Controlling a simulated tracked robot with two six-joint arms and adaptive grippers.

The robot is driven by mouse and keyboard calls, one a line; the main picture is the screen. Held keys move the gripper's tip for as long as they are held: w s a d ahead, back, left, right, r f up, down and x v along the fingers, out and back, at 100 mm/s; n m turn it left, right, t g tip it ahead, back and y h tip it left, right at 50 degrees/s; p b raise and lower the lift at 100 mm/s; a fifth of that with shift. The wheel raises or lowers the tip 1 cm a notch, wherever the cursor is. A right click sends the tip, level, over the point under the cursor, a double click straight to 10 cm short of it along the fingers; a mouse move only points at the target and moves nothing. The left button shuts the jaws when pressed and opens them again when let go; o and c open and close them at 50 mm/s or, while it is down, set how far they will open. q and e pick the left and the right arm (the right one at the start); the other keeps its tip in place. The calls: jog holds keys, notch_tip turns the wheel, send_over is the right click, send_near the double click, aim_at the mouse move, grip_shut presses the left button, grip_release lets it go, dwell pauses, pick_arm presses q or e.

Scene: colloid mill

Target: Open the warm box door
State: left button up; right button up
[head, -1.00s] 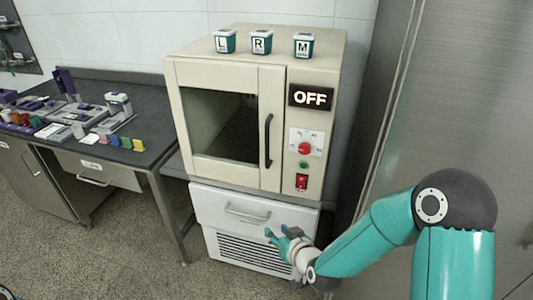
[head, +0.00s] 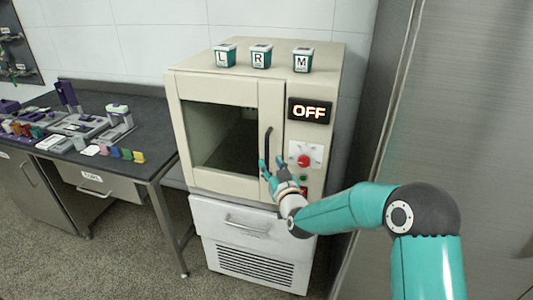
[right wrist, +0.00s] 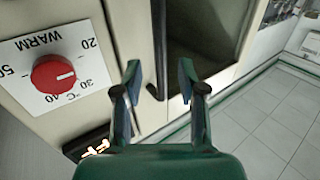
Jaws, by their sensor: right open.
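The warm box (head: 330,90) is a cream cabinet with a dark window, and its door (head: 230,180) is shut. A black vertical bar handle (head: 268,140) is on the door's right side. My right gripper (head: 271,163) is open at the lower part of this handle. In the right wrist view the handle (right wrist: 158,45) appears between the open fingers of my right gripper (right wrist: 159,72). I see no grip on it, and contact cannot be told. My left gripper is not in view.
An OFF display (head: 309,110) and a red dial (head: 303,160) are right of the door. Several lettered tubs, one marked R (head: 261,57), stand on top. A drawer unit (head: 245,222) is below. A dark bench (head: 150,160) with small items is left.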

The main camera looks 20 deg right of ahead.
aim_at(267, 158)
jog(key=shift+w+p, duration=0.4)
jog(key=shift+w, duration=2)
grip_shut()
jog(key=shift+a, duration=0.1)
